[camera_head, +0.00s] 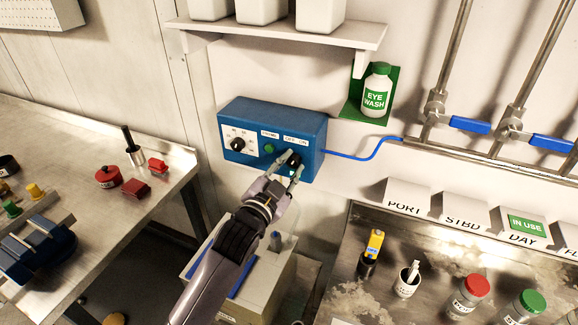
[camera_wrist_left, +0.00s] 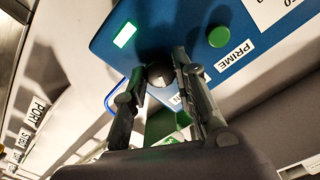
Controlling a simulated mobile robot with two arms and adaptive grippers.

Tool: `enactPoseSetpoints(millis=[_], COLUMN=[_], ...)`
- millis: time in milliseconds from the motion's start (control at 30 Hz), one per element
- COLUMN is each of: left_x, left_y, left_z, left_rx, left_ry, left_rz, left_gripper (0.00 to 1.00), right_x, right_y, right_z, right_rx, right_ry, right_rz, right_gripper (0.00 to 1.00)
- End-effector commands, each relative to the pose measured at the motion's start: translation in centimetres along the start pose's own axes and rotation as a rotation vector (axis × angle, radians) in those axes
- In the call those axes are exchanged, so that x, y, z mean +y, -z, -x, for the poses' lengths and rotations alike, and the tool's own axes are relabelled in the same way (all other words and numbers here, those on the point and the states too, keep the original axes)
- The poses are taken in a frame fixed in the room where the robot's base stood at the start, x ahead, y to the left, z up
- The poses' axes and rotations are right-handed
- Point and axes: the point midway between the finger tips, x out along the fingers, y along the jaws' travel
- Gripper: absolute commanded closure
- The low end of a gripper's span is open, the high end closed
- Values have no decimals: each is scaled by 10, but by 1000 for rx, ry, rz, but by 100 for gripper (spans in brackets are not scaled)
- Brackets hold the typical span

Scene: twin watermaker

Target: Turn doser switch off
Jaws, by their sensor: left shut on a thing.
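The blue doser box (camera_head: 235,115) is fixed to the wall in the middle of the head view. Its face has a dial (camera_head: 238,144), a green PRIME button (camera_head: 269,149) and a black OFF/ON switch knob (camera_head: 294,158) at the right. My left gripper (camera_head: 287,172) is at the box face and shut on the switch knob. In the left wrist view the dark round knob (camera_wrist_left: 160,74) sits between the fingertips, beside a lit green lamp (camera_wrist_left: 124,35) and the green button (camera_wrist_left: 219,37). The fingers partly hide the knob and the OFF/ON label. My right gripper is not in view.
A green-capped eye wash bottle (camera_head: 377,92) stands on a green wall holder right of the box. A blue tube (camera_head: 362,156) leaves the box to the right. A shelf (camera_head: 280,34) with white containers is above. Metal benches (camera_head: 60,130) flank my left arm.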

Motion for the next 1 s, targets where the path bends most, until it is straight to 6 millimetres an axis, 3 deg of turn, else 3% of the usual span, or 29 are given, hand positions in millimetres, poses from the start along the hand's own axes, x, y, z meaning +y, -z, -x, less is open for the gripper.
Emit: enactPoseSetpoints(millis=[1000], left_x=[0], left_y=[0], left_z=[0], left_rx=[24], left_ry=[22], left_rz=[844], left_gripper=[100], right_x=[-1], right_y=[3], right_z=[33], right_rx=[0], right_ry=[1], right_rz=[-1], right_gripper=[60])
